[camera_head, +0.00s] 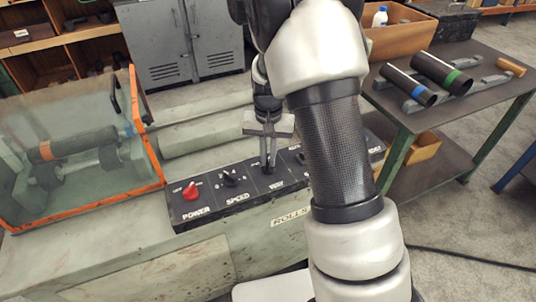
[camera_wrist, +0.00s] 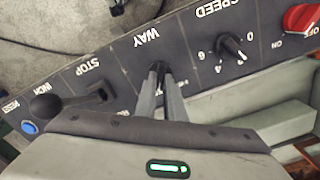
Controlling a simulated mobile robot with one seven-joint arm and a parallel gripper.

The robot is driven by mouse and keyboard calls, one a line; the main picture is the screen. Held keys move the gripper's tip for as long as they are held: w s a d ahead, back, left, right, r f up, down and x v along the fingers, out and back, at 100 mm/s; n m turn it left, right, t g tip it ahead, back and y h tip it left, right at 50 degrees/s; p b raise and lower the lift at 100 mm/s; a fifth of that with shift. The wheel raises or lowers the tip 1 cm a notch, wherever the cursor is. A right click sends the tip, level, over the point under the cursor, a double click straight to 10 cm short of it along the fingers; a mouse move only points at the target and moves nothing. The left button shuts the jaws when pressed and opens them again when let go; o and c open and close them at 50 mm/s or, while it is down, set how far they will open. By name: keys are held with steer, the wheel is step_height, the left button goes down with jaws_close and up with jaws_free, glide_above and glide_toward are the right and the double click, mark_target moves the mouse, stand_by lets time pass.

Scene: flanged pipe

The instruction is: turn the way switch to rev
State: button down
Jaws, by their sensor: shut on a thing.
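The way switch (camera_wrist: 157,66) is a small black knob on the dark control panel (camera_head: 222,208), by the WAY label. In the wrist view it shows between my two grey fingertips, which hide most of it. My gripper (camera_head: 267,164) reaches down over the WAY section in the head view. It is shut on the way switch, with its fingers close together. The fingers also cover part of the switch's markings, so I cannot tell which position it points to.
The red power knob (camera_head: 191,191) and black speed knob (camera_head: 230,178) are left of WAY in the head view. The wrist view shows a black ball-ended lever (camera_wrist: 45,106) and blue button (camera_wrist: 29,127). An orange-edged clear guard (camera_head: 75,140) stands left.

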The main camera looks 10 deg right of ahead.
mark_target(268, 161)
steer(key=shift+m, duration=0.5)
steer(key=c, duration=1.8)
jaws_free()
steer(key=shift+c, duration=0.2)
steer(key=shift+r, duration=0.15)
step_height(268, 161, up, 17)
steer(key=p, duration=0.2)
steer(key=shift+p, duration=0.35)
steer(key=shift+r, duration=0.1)
